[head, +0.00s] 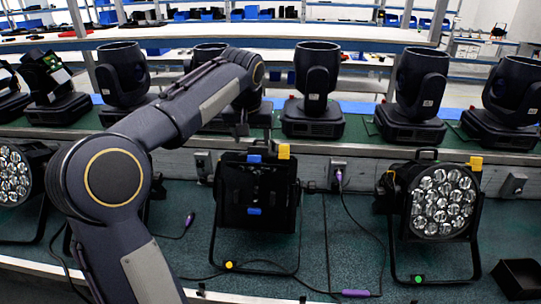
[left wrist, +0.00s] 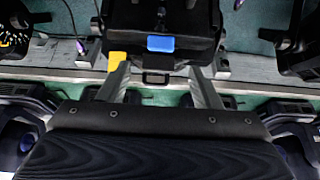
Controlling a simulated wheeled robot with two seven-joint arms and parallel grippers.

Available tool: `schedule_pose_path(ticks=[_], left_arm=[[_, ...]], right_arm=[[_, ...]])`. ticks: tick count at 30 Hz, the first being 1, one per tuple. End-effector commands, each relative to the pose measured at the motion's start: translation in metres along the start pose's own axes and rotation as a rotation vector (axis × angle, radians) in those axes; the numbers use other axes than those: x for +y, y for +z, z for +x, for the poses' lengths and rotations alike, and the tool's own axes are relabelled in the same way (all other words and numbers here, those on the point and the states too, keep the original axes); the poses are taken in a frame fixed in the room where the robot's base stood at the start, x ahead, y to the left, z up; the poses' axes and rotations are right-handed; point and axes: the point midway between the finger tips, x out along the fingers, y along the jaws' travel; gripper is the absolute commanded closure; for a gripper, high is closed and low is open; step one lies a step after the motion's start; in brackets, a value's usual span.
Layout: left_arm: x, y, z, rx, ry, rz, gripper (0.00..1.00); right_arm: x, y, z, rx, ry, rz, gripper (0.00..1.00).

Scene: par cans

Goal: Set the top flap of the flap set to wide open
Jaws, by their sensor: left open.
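The flap set (head: 232,190) is the square black one on the front of the middle lamp, facing me on the green lower bench. It has a blue tab at its top edge (head: 254,158), another low on its face (head: 254,211) and a yellow tab at the top right corner (head: 284,151). How far the top flap stands open I cannot tell. My left gripper (head: 241,131) is just above its top edge. In the left wrist view its two fingers (left wrist: 161,88) are spread and empty, with the blue tab (left wrist: 174,43) and the yellow tab (left wrist: 117,59) beyond them.
A round multi-lens par can (head: 440,203) stands to the right, another (head: 14,176) at the far left. Dark moving-head lights (head: 314,90) line the raised shelf behind. Cables with purple plugs (head: 355,293) lie on the bench. A small black box (head: 518,278) sits at the right.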

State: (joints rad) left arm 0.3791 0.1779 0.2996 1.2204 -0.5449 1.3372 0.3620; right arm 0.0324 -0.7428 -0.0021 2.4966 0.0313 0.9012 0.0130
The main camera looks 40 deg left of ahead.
Motion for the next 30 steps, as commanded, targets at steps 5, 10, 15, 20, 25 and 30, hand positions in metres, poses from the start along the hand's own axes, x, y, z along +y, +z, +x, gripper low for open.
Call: schedule_pose_path(ticks=[5, 10, 15, 20, 25, 30], left_arm=[[0.0, 0.001, 0.029, -0.007, 0.0, 0.001, 0.42], [0.0, 0.0, 0.054, -0.006, 0.0, 0.0, 0.42], [0.001, 0.0, 0.068, -0.005, 0.002, 0.001, 0.42], [0.001, 0.0, 0.071, -0.003, 0.003, 0.0, 0.42], [0.001, 0.0, 0.07, -0.003, 0.003, 0.0, 0.47], [0.001, 0.0, 0.07, -0.003, 0.003, 0.0, 0.69]], right_arm=[[-0.001, -0.001, -0.001, 0.0, 0.0, 0.0, 0.64], [-0.001, -0.001, -0.002, 0.0, 0.0, 0.0, 0.64], [-0.001, -0.002, -0.003, 0.0, 0.0, 0.0, 0.64], [-0.001, -0.001, -0.003, 0.0, 0.0, 0.0, 0.64], [-0.001, -0.001, -0.003, 0.0, 0.0, 0.0, 0.64], [-0.001, -0.001, -0.003, 0.0, 0.0, 0.0, 0.64]])
